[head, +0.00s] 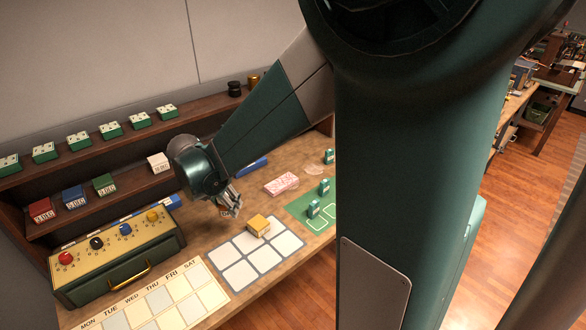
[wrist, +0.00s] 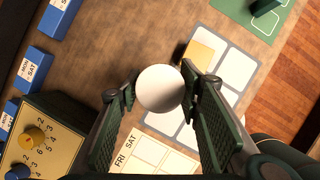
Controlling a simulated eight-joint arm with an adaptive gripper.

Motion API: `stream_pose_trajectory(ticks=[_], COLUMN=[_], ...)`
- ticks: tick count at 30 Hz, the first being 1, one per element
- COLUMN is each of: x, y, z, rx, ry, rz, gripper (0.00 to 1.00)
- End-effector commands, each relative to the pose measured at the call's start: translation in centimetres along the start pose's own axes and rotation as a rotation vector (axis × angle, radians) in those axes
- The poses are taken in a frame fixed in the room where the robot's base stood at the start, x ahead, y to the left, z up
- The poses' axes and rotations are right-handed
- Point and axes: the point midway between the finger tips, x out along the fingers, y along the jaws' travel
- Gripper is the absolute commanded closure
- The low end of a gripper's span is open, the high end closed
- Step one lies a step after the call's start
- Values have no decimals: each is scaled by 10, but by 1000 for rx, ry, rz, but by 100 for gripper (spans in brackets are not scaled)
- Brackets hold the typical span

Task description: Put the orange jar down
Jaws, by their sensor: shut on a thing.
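My gripper (head: 231,208) hangs over the wooden counter, behind the white-squared mat. In the wrist view my gripper (wrist: 160,96) has its fingers on both sides of a round, white-topped thing (wrist: 159,88), which I take to be the jar. Only its pale round top shows there, so I see no orange on it. In the head view the fingers mostly hide it, and I cannot tell whether it touches the counter.
A yellow box (head: 258,224) sits on the white-squared mat (head: 240,274). A control box with colored knobs (head: 118,252) stands to the left, and a weekday board (head: 160,300) lies in front. A pink box (head: 281,184) and a green mat (head: 318,222) lie to the right.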

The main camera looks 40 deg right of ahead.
Motion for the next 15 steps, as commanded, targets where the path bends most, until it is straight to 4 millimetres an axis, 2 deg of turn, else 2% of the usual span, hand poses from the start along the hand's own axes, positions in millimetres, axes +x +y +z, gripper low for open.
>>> stream_pose_trajectory(ticks=[1, 9, 15], x=[2, 26, 46], y=[1, 2, -4], z=[16, 89, 144], rx=[17, 99, 160], ry=[0, 0, 0], rz=[-7, -41, -67], gripper=[79, 79, 79])
